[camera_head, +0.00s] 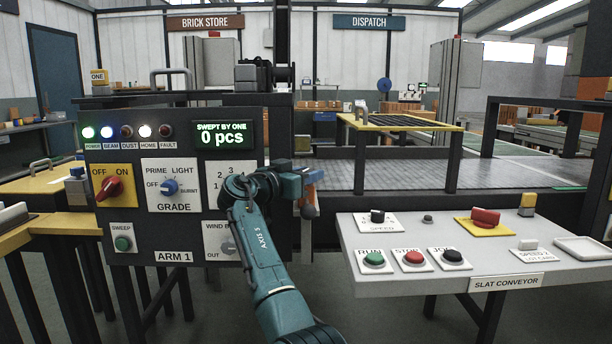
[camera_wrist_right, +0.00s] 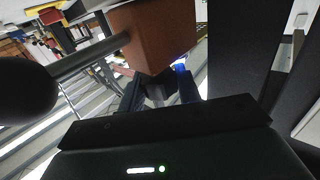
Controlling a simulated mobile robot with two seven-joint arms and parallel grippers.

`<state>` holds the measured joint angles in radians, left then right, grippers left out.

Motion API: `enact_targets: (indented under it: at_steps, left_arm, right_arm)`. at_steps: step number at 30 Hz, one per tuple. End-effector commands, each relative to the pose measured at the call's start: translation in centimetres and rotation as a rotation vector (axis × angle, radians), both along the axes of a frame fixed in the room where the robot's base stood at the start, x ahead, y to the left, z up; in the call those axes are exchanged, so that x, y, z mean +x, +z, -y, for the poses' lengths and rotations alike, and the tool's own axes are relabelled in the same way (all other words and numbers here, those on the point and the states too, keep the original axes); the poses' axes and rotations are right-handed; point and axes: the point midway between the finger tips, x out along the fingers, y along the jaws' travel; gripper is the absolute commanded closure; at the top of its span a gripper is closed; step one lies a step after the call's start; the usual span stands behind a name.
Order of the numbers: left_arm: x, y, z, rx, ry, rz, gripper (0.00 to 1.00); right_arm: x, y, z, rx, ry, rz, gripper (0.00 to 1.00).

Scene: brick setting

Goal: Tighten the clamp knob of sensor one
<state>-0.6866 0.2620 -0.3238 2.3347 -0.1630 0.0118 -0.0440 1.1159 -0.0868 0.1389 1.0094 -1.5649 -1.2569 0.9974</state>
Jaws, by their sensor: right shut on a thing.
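My right gripper (camera_head: 312,180) reaches past the right edge of the Arm 1 panel in the head view. In the right wrist view its fingers (camera_wrist_right: 158,92) are shut on a small dark grey piece, apparently the clamp knob (camera_wrist_right: 155,92); the fingers hide much of it. An orange-brown block (camera_wrist_right: 155,35) sits just beyond the fingertips, with a metal rod running left to a large dark rounded end (camera_wrist_right: 25,88). The brown part (camera_head: 309,198) also shows beneath the gripper in the head view. A blue light (camera_wrist_right: 180,66) shows beside the fingertips. My left gripper is in neither view.
The Arm 1 panel (camera_head: 140,210) with switches and a display reading 0 pcs (camera_head: 222,138) stands left of the gripper. The slat conveyor desk (camera_head: 420,287) with several buttons is at right. A dark conveyor bed (camera_head: 400,178) lies behind.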

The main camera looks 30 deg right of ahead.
Motion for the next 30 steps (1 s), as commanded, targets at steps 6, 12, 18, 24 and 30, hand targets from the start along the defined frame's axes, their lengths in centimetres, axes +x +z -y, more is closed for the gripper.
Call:
enact_targets:
  at_steps: [6,12,18,24,30]
  left_arm:
    - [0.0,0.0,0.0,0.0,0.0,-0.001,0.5]
    - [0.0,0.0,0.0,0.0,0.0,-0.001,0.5]
    - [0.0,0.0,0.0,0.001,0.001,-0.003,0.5]
    - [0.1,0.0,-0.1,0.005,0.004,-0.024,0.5]
    - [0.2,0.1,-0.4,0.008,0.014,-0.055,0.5]
  right_arm:
    - [0.0,0.0,0.1,0.001,0.0,-0.001,0.53]
    - [0.0,0.0,0.0,0.001,0.001,0.0,0.45]
    - [-0.1,0.0,-0.3,0.0,0.002,0.0,0.45]
    - [-0.9,0.1,-3.2,0.0,0.004,0.001,0.45]
    - [-2.2,0.1,-7.6,0.001,0.004,0.0,0.45]
